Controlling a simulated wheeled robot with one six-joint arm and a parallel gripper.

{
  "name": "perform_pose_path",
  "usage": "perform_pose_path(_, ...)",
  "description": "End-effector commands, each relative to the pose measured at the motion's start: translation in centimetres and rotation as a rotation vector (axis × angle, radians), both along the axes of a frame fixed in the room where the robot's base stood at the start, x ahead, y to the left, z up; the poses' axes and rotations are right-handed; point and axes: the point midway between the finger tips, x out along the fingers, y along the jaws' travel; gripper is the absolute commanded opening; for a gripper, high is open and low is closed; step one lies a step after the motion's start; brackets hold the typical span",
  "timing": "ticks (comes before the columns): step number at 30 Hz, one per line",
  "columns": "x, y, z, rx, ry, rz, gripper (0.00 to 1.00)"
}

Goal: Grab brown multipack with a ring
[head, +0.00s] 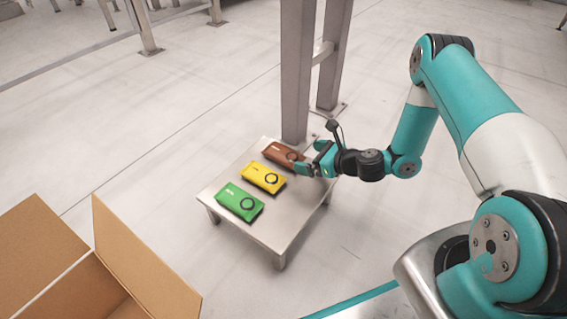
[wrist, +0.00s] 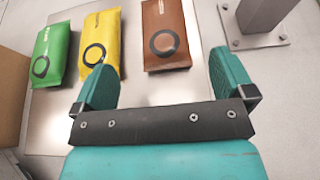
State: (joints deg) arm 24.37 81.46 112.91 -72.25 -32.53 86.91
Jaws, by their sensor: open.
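The brown multipack (head: 281,153) lies flat at the far end of a small metal table (head: 270,237). In the wrist view the brown multipack (wrist: 166,28) shows a dark ring (wrist: 164,41) on its top near the end closest to me. My gripper (head: 316,158) is at the right end of the brown pack in the head view and partly covers it. In the wrist view my gripper (wrist: 160,78) is open and empty, its teal fingers apart, with the pack ahead of the gap between them. I cannot tell its height above the table.
A yellow pack (head: 263,177) and a green pack (head: 240,202), each with a ring, lie beside the brown one. A steel post (head: 296,75) stands just behind the table. An open cardboard box (head: 140,262) is at lower left.

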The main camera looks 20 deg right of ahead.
Motion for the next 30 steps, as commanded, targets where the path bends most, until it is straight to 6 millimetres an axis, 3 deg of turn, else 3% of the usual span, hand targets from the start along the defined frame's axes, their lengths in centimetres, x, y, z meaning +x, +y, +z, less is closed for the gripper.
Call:
perform_pose_path(1,0.8,0.7,-1.0,-0.002,-0.005,0.005,1.00)
perform_pose_path(21,6.4,4.2,-3.6,-0.003,-0.004,0.004,1.00)
perform_pose_path(30,7.0,4.6,-3.5,0.000,0.000,0.000,1.00)
